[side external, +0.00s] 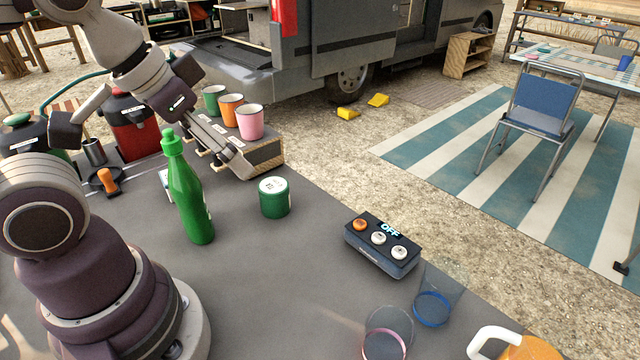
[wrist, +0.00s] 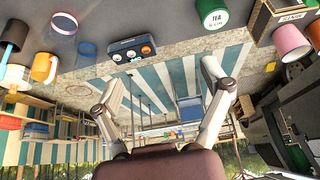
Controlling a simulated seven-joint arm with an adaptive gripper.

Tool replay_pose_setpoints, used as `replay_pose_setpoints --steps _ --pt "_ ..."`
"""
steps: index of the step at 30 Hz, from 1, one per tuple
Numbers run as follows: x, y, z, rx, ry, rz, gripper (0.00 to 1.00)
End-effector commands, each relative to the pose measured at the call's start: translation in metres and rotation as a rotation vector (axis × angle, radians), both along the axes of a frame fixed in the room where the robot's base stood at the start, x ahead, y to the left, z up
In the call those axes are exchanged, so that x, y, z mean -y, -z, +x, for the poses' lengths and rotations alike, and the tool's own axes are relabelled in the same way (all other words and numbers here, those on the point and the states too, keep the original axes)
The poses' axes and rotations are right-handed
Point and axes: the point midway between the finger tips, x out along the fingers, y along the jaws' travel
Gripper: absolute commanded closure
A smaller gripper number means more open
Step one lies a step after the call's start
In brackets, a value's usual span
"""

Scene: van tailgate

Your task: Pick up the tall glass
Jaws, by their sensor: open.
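Two clear glasses stand on the grey table at its front right in the side view. The one with a blue base (side external: 432,309) looks the taller; its clear walls are faint. The other has a pinkish rim (side external: 388,317) and stands just left of it, near the bottom edge. In the wrist view, which appears upside down, the blue-based glass (wrist: 87,48) and the pinkish glass (wrist: 65,22) are at upper left. My gripper (wrist: 153,88) is open and empty, its fingers spread wide. My arm is at upper left in the side view, well away from both glasses.
A black button box (side external: 382,244) sits beside the blue-based glass. An orange mug (side external: 530,348) with a white handle stands right of the glasses. A green bottle (side external: 188,195), a green tin (side external: 274,197) and a mug rack (side external: 255,157) stand farther left. The middle table is clear.

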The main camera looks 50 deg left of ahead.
Motion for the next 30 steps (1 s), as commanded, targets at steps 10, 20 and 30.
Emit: replay_pose_setpoints --steps 10,20,30 --pt "0.0 0.0 0.001 -0.001 0.005 0.001 0.11" --pt "0.07 0.015 0.089 -0.029 0.602 0.055 0.11" --pt "0.161 0.086 0.142 0.06 1.15 -0.039 0.11"
